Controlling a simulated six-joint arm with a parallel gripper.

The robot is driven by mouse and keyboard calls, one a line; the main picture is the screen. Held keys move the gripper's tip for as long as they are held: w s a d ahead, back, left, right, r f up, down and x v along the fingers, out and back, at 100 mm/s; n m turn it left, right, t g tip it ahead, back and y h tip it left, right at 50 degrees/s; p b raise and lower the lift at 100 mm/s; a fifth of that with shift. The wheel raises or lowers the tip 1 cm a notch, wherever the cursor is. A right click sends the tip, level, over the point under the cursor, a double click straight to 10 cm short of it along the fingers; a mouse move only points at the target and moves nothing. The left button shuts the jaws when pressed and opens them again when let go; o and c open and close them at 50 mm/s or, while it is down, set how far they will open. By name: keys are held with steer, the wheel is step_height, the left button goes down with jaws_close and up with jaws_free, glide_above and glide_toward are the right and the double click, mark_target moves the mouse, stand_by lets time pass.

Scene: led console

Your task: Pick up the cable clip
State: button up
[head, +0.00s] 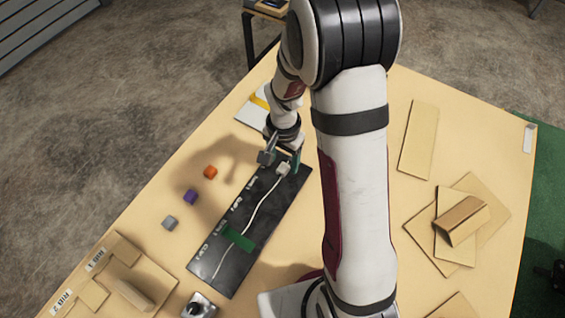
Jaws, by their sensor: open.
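A small white block (284,169), which looks like the cable clip, sits at the upper end of a black console panel (215,275). A thin white cable (255,213) runs from it down the panel. My gripper (281,161) is open over the panel's upper end, with one finger to each side of the white block. It holds nothing that I can see. Whether the fingers touch the block cannot be told from this view.
Cardboard bins (130,290) are at lower left, a small switch box (199,306) at the bottom. Cardboard pieces (419,140) lie right. The table (150,190) is bare around the cubes.

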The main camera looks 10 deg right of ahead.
step_height(320, 180, down, 2)
steer(key=shift+f, duration=0.25)
jaws_close()
stand_by(0.3)
step_height(320, 180, up, 4)
steer(key=shift+f, duration=0.1)
steer(key=s+d+r, duration=0.6)
steer(key=d+r, duration=0.4)
steer(key=r, duration=0.1)
steer(key=shift+r, duration=0.15)
